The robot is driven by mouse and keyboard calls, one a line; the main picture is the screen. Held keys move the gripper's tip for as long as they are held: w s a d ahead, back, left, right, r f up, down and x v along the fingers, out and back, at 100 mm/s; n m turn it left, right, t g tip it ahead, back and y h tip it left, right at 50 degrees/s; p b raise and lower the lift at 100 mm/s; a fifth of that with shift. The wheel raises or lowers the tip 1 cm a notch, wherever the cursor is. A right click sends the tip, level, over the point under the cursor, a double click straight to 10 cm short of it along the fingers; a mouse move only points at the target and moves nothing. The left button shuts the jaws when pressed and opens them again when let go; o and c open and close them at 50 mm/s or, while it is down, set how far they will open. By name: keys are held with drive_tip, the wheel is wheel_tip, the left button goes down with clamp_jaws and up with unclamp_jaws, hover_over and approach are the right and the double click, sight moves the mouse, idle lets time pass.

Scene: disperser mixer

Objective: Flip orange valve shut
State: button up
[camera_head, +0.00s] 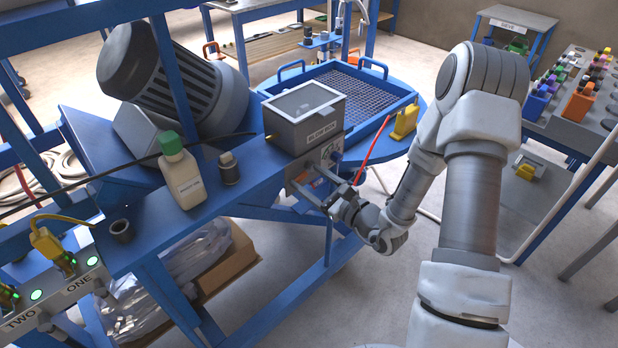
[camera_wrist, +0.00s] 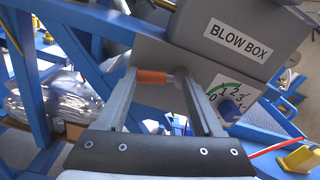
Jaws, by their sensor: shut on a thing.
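The orange valve (camera_wrist: 152,76) has a short orange handle lying about level in the wrist view. It sits on a grey plate below the grey box labelled BLOW BOX (camera_wrist: 240,40). In the head view my gripper (camera_head: 318,188) reaches in from the right to the plate below the blow box (camera_head: 305,115). The valve is small and partly hidden by the fingers there.
Right of the valve is a numbered dial with a blue knob (camera_wrist: 229,108). A red hose (camera_head: 375,140) and a yellow part (camera_head: 405,122) are close to my arm. A white bottle (camera_head: 181,172) stands on the blue frame.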

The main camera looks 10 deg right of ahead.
drive_tip(key=shift+c, duration=1.2)
drive_tip(key=shift+r+m+p, duration=0.4)
drive_tip(key=shift+m+p, duration=0.35)
drive_tip(key=shift+m, duration=0.95)
drive_tip(key=o, duration=1.4)
drive_tip(key=v, duration=1.7)
drive_tip(key=shift+s+d+b, duration=0.15)
drive_tip(key=shift+b, duration=0.25)
